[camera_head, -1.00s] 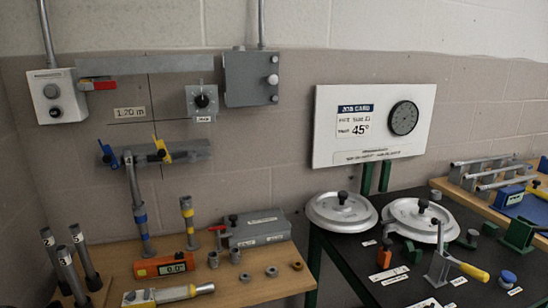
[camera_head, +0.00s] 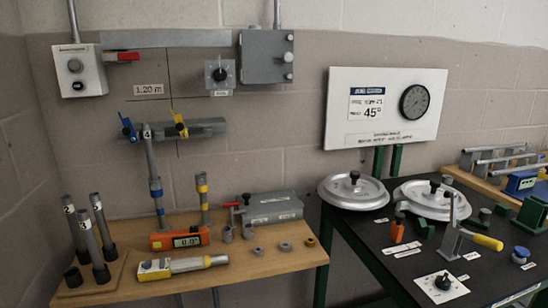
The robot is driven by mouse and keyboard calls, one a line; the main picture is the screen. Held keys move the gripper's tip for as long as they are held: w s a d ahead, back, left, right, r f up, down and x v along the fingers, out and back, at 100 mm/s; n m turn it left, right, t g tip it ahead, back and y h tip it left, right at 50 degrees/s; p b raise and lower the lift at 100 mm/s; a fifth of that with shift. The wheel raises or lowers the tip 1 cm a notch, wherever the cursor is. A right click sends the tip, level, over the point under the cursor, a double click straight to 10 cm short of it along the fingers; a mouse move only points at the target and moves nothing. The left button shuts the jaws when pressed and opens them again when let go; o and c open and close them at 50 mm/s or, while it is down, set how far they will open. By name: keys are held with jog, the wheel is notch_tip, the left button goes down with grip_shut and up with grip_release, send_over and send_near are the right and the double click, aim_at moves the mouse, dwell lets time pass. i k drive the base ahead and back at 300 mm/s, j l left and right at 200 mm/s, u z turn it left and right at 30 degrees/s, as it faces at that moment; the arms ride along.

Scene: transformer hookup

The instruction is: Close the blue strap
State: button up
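The blue strap (camera_head: 129,128) is a small clamp piece at the left end of the grey wall rail (camera_head: 205,128). It stands up at a tilt and looks open, though it is too small to be sure. A yellow strap (camera_head: 180,124) sits further right on the same rail, also tilted. A grey pipe (camera_head: 151,155) with blue bands stands on the bench, its top in front of the rail between the two straps. Whether the pipe touches the rail cannot be told. My gripper is not in view.
The wooden bench (camera_head: 215,283) holds a pipe rack (camera_head: 80,286), an orange level (camera_head: 179,239), a yellow-handled tool (camera_head: 181,265), a grey box (camera_head: 270,208) and several rings. A black table (camera_head: 352,223) with silver lids (camera_head: 353,191) stands right.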

aim_at(128, 130)
jog(key=i+j, duration=0.1)
jog(key=i, duration=0.9)
jog(key=j+u, duration=0.05)
